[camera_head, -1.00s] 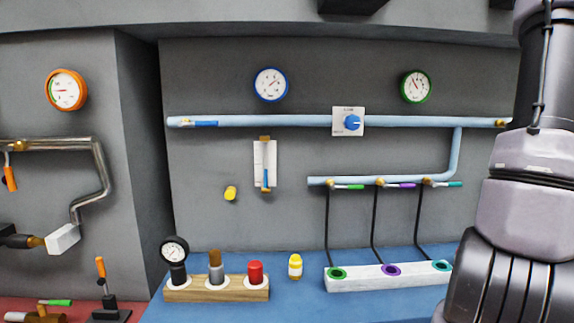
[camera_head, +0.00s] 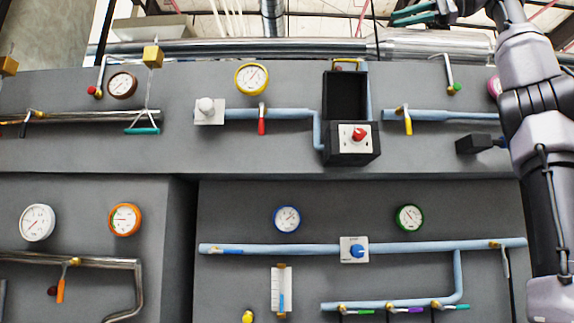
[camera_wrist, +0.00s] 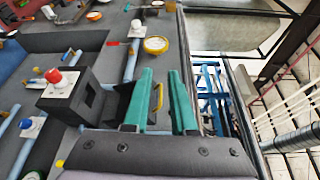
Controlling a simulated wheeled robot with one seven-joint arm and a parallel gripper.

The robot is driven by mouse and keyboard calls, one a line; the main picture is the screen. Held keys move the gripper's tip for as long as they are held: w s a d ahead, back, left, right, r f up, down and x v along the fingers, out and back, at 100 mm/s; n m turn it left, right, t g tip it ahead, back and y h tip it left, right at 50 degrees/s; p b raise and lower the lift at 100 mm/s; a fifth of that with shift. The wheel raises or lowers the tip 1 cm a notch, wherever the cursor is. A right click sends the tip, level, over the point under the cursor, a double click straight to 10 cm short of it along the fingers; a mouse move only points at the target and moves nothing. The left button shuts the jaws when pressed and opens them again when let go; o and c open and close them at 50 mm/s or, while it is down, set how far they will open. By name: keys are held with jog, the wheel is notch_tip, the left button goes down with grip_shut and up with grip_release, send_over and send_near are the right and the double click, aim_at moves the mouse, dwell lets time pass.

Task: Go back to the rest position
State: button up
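My gripper (camera_head: 414,14) shows at the top right of the head view, above the upper grey panel, with its teal fingers pointing left. In the wrist view the two teal fingers (camera_wrist: 162,74) stand apart with nothing held between them. A yellow handle (camera_wrist: 158,98) shows through the gap, behind the fingers. My arm runs down the right side of the head view.
A black box (camera_head: 346,97) with its lid raised and a red knob (camera_head: 359,134) stands out from the upper panel. Gauges, pipes and valve handles cover the panels. A hanging teal handle (camera_head: 142,130) is at left. Large metal ducts (camera_head: 320,48) run behind the top.

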jog(key=w+a+f+m+t+h, duration=0.25)
jog(key=w+f+m+t, duration=0.2)
jog(key=w, duration=0.45)
notch_tip(320, 180, down, 14)
jog(key=w+a+h, duration=0.2)
jog(key=h, duration=0.3)
jog(key=s+f+n+g+h, duration=0.1)
jog(key=s+f, duration=0.4)
jog(key=f, duration=0.9)
jog(key=s+f+n+g+h, duration=0.1)
jog(key=s+f+n+h, duration=0.2)
jog(key=f, duration=1.2)
jog(key=s+f+n+g+h, duration=0.2)
jog(key=s+f, duration=0.6)
jog(key=f, duration=0.6)
jog(key=shift+s+a+f+h, duration=0.15)
jog(key=shift+a+f+h, duration=0.05)
jog(key=shift+a+h, duration=0.2)
jog(key=shift+d, duration=0.1)
